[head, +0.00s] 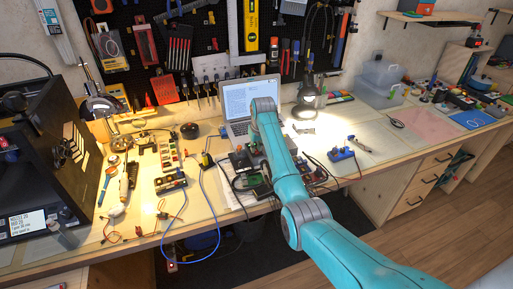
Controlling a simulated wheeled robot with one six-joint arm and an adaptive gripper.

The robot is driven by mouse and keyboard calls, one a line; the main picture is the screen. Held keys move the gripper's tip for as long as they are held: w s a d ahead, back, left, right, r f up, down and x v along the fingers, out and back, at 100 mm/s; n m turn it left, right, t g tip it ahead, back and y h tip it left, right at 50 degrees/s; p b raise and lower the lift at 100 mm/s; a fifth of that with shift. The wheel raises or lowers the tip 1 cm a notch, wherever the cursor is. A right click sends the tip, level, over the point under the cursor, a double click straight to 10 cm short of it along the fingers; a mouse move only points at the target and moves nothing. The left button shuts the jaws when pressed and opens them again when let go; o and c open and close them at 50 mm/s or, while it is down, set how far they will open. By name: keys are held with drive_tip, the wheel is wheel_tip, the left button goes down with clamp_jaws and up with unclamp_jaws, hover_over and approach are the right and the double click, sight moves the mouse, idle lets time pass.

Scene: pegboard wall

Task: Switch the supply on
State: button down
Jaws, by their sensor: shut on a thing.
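No supply can be picked out for sure in the head view. A small dark unit (241,160) sits in front of the laptop, left of my arm, partly covered by it. A blue box with knobs (342,153) stands on the bench to the right of my arm. A dark module with a small lit face (170,184) lies on the left part of the bench. No switch is clear enough to read as on or off. My teal arm reaches over the bench to a grey wrist joint in front of the laptop. My gripper is hidden behind the arm.
An open laptop (236,104) stands at the back. Cables, including a blue one (204,196), cross the bench's front edge. A black machine (35,150) fills the left. A lamp (308,96) and clear bins (380,80) stand right. The mat beyond the blue box is fairly clear.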

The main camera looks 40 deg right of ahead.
sight(257, 152)
drive_tip(key=shift+w+d+g+y, duration=0.1)
drive_tip(key=shift+w+g+y, duration=0.2)
drive_tip(key=shift+g, duration=0.7)
drive_tip(key=shift+f, duration=0.1)
drive_tip(key=c, duration=1.1)
unclamp_jaws()
drive_tip(key=shift+s+r, duration=0.2)
drive_tip(key=shift+r, duration=2.8)
drive_tip(key=shift+s+r, duration=0.2)
drive_tip(key=shift+r, duration=2.8)
drive_tip(key=shift+s, duration=0.1)
